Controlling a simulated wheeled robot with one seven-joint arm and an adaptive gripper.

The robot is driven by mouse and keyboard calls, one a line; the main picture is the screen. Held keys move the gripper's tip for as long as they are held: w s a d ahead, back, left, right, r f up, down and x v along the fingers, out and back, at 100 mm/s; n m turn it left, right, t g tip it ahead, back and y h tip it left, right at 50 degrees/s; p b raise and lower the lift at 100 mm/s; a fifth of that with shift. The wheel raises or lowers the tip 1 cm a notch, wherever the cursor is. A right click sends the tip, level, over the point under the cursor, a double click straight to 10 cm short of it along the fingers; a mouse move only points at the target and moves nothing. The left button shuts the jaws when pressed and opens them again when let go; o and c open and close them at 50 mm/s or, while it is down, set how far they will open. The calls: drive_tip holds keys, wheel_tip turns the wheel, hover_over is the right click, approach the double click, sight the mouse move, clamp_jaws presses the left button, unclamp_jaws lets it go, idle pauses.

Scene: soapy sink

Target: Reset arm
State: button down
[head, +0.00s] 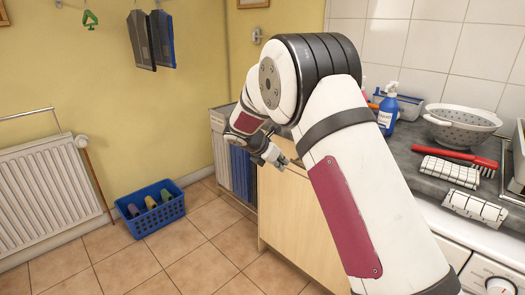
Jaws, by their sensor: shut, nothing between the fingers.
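My arm reaches up across the middle of the head view and folds down to the left at its far end. My gripper (277,158) hangs in front of the wooden cabinet (298,215), below the level of the grey counter. It is small in the picture and shut, with nothing seen in it. My forearm and upper arm hide part of the counter and whatever lies behind them.
The counter (437,188) holds a blue spray bottle (388,110), a colander (460,126), a red brush (455,155) and checked cloths (450,171). A blue basket (150,208) stands on the tiled floor near a radiator (48,198). The floor between basket and cabinet is clear.

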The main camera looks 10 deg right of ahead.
drive_tip(key=s+d+r+m+g+y, duration=0.1)
drive_tip(key=s+d+r+m, duration=0.1)
drive_tip(key=s+r+m, duration=0.8)
drive_tip(key=s+d+r+m+g+y, duration=0.1)
drive_tip(key=s+d+r+m+g, duration=0.3)
drive_tip(key=s, duration=1.1)
drive_tip(key=s+a+f+m+t+y, duration=0.1)
drive_tip(key=s+a+m+y, duration=0.3)
drive_tip(key=s, duration=1.1)
drive_tip(key=s+a+f+m+t+y, duration=0.15)
drive_tip(key=s+a+m, duration=0.35)
drive_tip(key=s, duration=0.9)
wheel_tip(320, 180, up, 16)
drive_tip(key=d+m+t+p, duration=0.1)
drive_tip(key=t+p, duration=0.1)
drive_tip(key=p, duration=1.1)
drive_tip(key=shift+w+d+f, duration=0.15)
drive_tip(key=shift+f, duration=0.1)
drive_tip(key=shift+d, duration=0.1)
